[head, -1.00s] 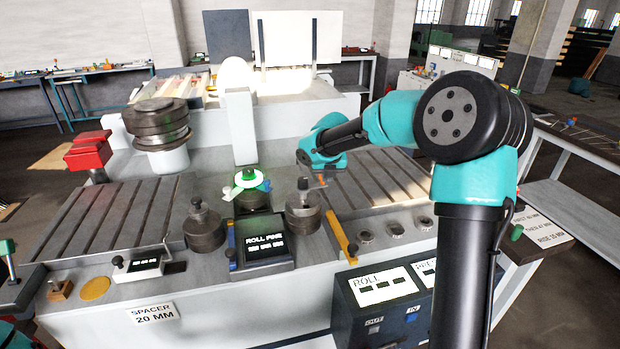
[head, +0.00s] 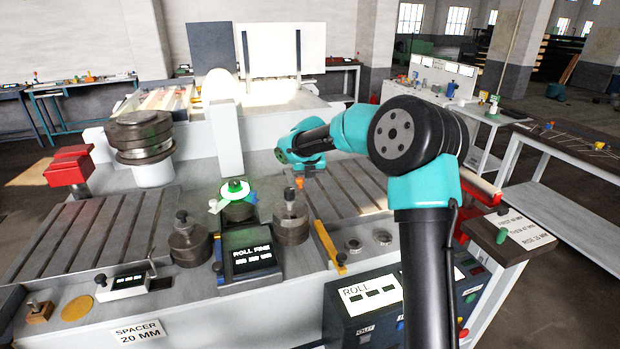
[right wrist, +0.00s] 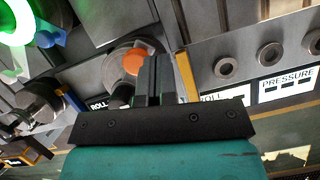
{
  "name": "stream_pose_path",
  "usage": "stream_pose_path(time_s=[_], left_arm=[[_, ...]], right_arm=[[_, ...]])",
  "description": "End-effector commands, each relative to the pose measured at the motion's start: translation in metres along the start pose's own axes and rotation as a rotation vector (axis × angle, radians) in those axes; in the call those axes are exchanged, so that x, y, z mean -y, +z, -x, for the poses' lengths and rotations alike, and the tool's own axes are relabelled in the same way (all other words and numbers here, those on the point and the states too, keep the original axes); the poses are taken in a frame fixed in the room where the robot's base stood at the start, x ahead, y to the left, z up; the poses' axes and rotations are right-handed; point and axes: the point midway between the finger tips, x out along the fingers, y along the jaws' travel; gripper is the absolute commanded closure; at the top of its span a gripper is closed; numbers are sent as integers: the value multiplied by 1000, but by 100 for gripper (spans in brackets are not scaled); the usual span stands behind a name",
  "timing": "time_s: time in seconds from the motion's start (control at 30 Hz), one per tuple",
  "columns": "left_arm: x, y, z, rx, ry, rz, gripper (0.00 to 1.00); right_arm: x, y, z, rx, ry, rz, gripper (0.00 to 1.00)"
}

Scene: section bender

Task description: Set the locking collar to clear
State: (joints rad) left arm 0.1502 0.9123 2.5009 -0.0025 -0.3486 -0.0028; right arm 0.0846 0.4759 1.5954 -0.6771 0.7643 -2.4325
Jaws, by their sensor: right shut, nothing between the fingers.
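A glowing green ring (head: 235,190) with a pale tab on its left and a blue knob on its right sits on a roll at the machine's middle. I cannot tell for sure whether this is the locking collar; no "clear" mark is readable. The ring also shows at the upper left of the right wrist view (right wrist: 14,52). My right gripper (head: 301,174) is shut and empty, above and behind the right front roll (head: 291,220). In the right wrist view its fingers (right wrist: 152,78) are close to an orange knob (right wrist: 137,62); contact is unclear. My left gripper is out of view.
The left front roll (head: 189,243) and the "ROLL FINE" display (head: 250,252) stand nearby. A yellow bar (head: 329,246) lies right of the rolls. A tall pale post (head: 226,140) rises behind the ring. The slotted bed (head: 95,235) at left is clear.

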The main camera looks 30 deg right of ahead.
Motion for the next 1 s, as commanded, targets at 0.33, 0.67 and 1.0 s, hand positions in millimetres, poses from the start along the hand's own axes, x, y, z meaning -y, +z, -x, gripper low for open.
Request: stream_pose_path(time_s=[0.33,0.67,1.0], left_arm=[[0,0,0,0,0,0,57],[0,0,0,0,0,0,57],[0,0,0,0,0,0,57]], right_arm=[[-1,2,0,1,0,0,100],[0,1,0,1,1,0,100],[25,-19,9,1,5,11,100]])
